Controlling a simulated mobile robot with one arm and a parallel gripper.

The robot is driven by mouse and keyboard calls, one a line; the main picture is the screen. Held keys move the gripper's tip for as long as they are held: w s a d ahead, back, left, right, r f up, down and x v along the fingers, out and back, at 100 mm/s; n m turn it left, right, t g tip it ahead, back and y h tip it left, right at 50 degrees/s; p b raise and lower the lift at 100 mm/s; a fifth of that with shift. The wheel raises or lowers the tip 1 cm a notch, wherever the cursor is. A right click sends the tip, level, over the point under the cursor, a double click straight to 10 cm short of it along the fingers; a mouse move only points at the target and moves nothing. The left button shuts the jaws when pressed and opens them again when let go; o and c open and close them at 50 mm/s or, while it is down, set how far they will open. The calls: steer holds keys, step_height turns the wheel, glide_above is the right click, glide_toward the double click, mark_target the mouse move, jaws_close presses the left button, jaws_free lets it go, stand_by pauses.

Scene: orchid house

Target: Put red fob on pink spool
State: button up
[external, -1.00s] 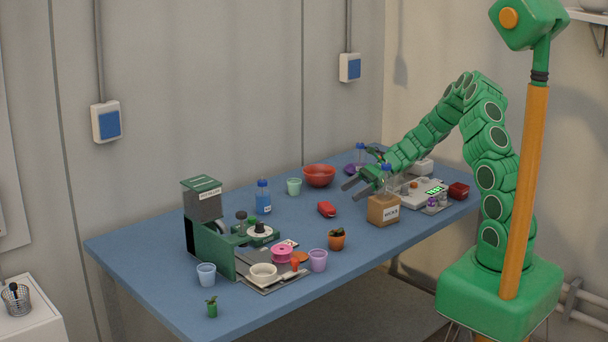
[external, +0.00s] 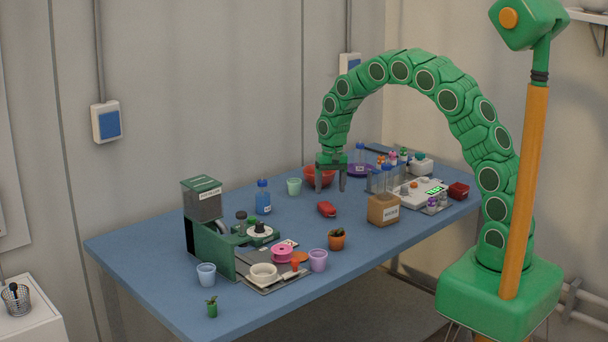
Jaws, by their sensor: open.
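The red fob (external: 326,209) lies on the blue table near its middle. The pink spool (external: 282,254) stands near the front left, among small items beside the green machine. My gripper (external: 331,188) points straight down with its fingers apart and empty. In the picture it is just above the red fob, in front of the red bowl. I cannot tell its exact height over the table. Nothing hides the fob or the top of the spool.
A plant pot (external: 337,239) and a purple cup (external: 318,260) stand in front. A blue bottle (external: 263,197), a mint cup (external: 294,187) and the red bowl (external: 312,178) are behind. The table around the fob is clear.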

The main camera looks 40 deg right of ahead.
mark_target(327, 206)
steer(key=shift+w+a+r+n+h, duration=0.2)
steer(key=shift+a+r+n+h, duration=0.15)
steer(key=shift+a+n+h, duration=0.1)
steer(key=shift+f, duration=3.9)
steer(key=c, duration=1.2)
steer(key=shift+c, duration=0.2)
steer(key=shift+r, duration=0.15)
